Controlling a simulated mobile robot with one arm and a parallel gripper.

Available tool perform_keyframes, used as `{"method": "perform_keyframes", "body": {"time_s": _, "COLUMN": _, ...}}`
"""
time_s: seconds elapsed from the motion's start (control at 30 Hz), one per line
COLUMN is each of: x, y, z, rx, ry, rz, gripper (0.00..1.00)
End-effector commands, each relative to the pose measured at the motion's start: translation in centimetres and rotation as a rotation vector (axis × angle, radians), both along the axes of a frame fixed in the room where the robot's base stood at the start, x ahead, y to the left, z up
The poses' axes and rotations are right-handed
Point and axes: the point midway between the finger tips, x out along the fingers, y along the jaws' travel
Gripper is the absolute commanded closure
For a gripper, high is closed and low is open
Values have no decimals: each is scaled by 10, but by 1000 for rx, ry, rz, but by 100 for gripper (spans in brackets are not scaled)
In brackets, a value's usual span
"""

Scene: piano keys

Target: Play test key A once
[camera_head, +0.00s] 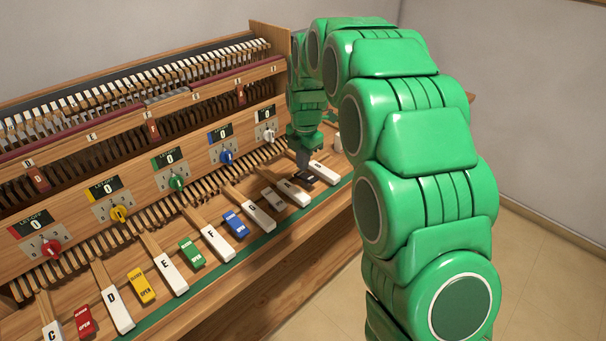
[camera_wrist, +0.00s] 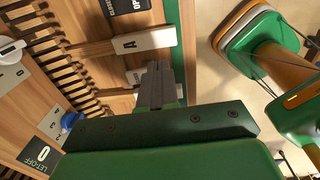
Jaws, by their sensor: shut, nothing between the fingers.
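Test key A is a white key with a black letter A (camera_wrist: 147,40) in the wrist view, just beyond my fingertips. In the head view it appears as the white key (camera_head: 293,193) between a grey block and a black block, its letter too small to read. My gripper (camera_wrist: 156,66) is shut and empty, with its dark fingers together. In the head view, my gripper (camera_head: 303,163) points down over the right part of the key row, behind the black block. I cannot tell its exact height above the keys.
A grey block (camera_wrist: 133,76) is partly hidden by my fingers, and a black OPEN block (camera_wrist: 126,5) lies past key A. White key G (camera_head: 257,215) is to the left, and another white key (camera_head: 323,172) to the right. The let-off panel with knobs (camera_head: 225,157) rises behind.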

Motion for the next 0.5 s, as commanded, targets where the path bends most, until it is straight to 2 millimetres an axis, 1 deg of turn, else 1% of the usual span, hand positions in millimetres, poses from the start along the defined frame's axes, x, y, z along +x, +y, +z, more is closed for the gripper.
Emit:
{"method": "perform_keyframes", "body": {"time_s": 0.03, "x": 0, "y": 0, "z": 8, "rx": 1, "ry": -1, "rz": 0, "gripper": 100}}
{"method": "perform_keyframes", "body": {"time_s": 0.2, "x": 2, "y": 0, "z": 29, "rx": 1, "ry": -4, "rz": 0, "gripper": 100}}
{"method": "perform_keyframes", "body": {"time_s": 0.33, "x": 1, "y": 0, "z": 37, "rx": 1, "ry": -1, "rz": 0, "gripper": 100}}
{"method": "perform_keyframes", "body": {"time_s": 0.5, "x": 0, "y": 0, "z": 39, "rx": 0, "ry": 0, "rz": 0, "gripper": 100}}
